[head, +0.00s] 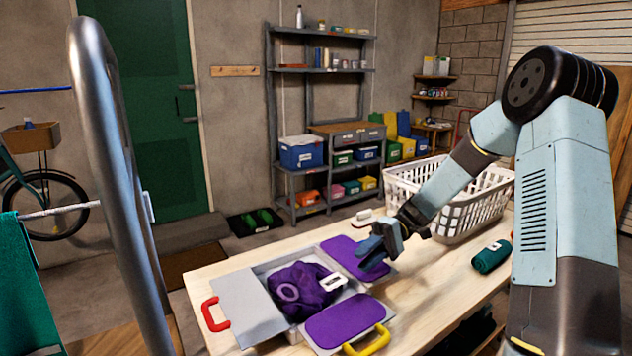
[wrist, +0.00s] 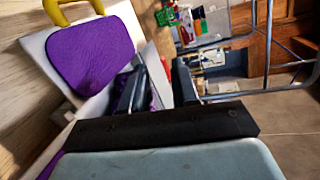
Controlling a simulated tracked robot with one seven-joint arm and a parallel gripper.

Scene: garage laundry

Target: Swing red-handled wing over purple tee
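The folding board lies on the wooden table. Its red-handled wing, a bare grey panel (head: 245,308), is spread out on the left, with the red handle (head: 214,314) at its outer edge. The purple tee (head: 298,288) lies bunched on the middle panel, with a white patch at its right. My gripper (head: 374,250) is above the far purple-covered wing (head: 350,256), to the right of the tee and well away from the red handle. In the wrist view my gripper's two dark fingers (wrist: 155,90) stand apart, and I see nothing held between them.
A purple-covered wing (head: 345,322) with a yellow handle (head: 368,341) lies at the front. A white laundry basket (head: 462,212) and a rolled green cloth (head: 492,257) stand on the table's right side. A metal tube frame (head: 115,180) rises at the left.

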